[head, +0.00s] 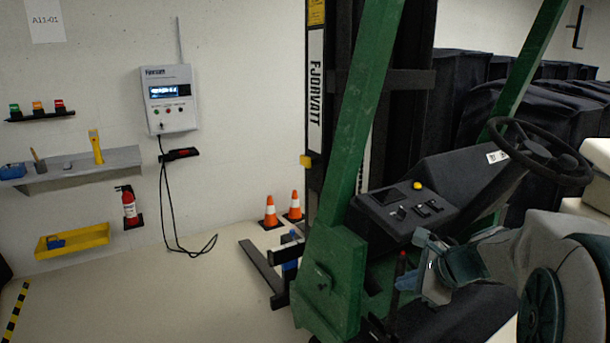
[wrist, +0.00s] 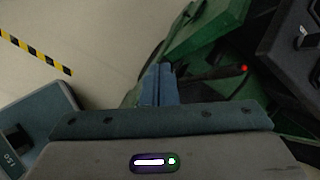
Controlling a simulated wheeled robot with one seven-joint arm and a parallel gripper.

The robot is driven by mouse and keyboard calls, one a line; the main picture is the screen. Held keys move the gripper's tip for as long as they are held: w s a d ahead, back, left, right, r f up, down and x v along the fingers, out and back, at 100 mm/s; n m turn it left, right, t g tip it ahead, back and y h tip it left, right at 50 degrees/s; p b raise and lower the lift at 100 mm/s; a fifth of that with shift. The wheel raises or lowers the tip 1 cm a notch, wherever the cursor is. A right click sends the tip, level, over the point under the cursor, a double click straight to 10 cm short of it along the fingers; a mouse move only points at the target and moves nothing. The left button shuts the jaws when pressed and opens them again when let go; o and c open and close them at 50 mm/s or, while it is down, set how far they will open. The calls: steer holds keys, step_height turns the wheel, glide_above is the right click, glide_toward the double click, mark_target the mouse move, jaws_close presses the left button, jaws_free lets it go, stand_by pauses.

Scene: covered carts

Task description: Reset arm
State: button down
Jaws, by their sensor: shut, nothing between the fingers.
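My gripper (head: 406,281) is low at the right in the head view, beside the green forklift body (head: 335,275) and below its dark control console (head: 425,205). Its blue fingers also show in the wrist view (wrist: 158,85), pressed together with nothing between them. My arm is folded at the lower right of the head view. A dark lever with a red tip (wrist: 243,68) lies just right of the fingers in the wrist view. I cannot tell whether the gripper touches the forklift.
The forklift's steering wheel (head: 540,150) stands above my arm. Dark covered carts (head: 535,110) are behind it. A wall charger (head: 169,100), a shelf (head: 80,167), a yellow tray (head: 72,241), a fire extinguisher (head: 129,206) and orange cones (head: 271,211) are left. Floor at front left is clear.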

steer(key=s+a+f+n+g+h, duration=0.1)
steer(key=s+a+n+h, duration=0.1)
steer(key=s+n, duration=0.8)
steer(key=s+a+f+n+g+h, duration=0.1)
steer(key=s+a+n, duration=0.4)
steer(key=s+n, duration=0.5)
steer(key=shift+s+a+f+n+g+h, duration=0.15)
steer(key=shift+s+n+g+h, duration=0.2)
steer(key=shift+n+g+h, duration=0.65)
